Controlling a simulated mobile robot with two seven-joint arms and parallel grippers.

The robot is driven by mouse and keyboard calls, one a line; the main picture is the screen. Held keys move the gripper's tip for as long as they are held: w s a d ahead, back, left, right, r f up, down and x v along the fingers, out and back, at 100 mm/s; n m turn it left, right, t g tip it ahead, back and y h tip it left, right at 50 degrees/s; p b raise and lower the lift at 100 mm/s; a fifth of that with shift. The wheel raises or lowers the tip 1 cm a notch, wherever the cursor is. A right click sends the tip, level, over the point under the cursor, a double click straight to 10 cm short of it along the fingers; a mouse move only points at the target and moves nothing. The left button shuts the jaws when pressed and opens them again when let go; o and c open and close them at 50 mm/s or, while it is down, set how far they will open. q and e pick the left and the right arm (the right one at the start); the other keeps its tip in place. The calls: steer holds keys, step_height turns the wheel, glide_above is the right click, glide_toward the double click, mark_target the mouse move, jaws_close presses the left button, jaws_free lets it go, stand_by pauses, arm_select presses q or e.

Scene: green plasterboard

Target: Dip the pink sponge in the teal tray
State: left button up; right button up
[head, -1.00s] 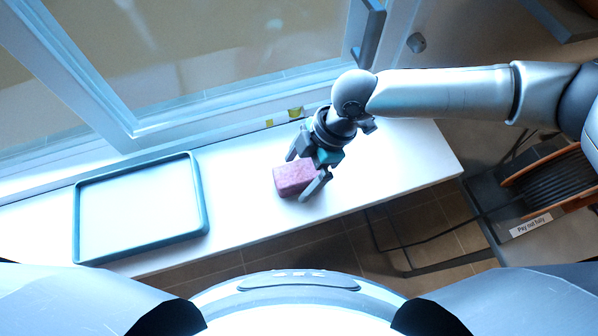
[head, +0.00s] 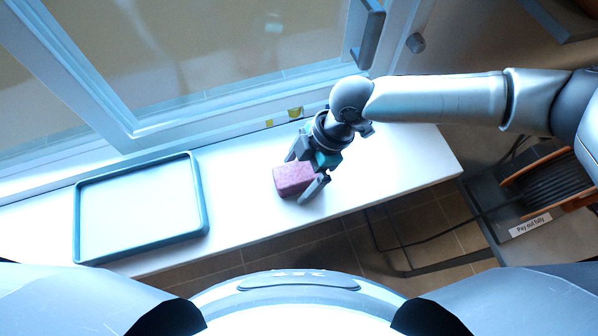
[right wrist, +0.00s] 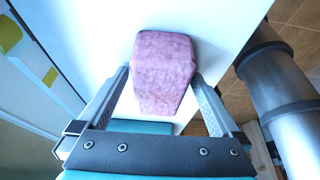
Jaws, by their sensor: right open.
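The pink sponge (head: 293,179) is a block on the white sill, right of the middle of its length in the head view. The teal tray (head: 204,207) is a shallow rimmed rectangle on the sill's left part, apart from the sponge; its inside looks pale and empty. My right gripper (head: 307,178) is open, with its fingers on either side of the sponge. In the right wrist view the sponge (right wrist: 164,72) lies between the two spread fingers (right wrist: 165,98), with a gap visible at the finger tips. My left gripper is not in view.
A framed window (head: 215,103) with a handle (head: 368,35) runs behind the sill. Small yellow pieces (head: 295,112) are at the window's base. A cable reel (head: 550,180) stands at the right beyond the sill's end. The sill between sponge and tray is clear.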

mark_target(299, 171)
steer(key=shift+c, duration=0.2)
steer(key=c, duration=1.3)
steer(key=shift+r, duration=0.2)
steer(key=shift+c, duration=0.2)
step_height(299, 171, up, 20)
steer(key=p, duration=0.1)
steer(key=shift+r, duration=0.1)
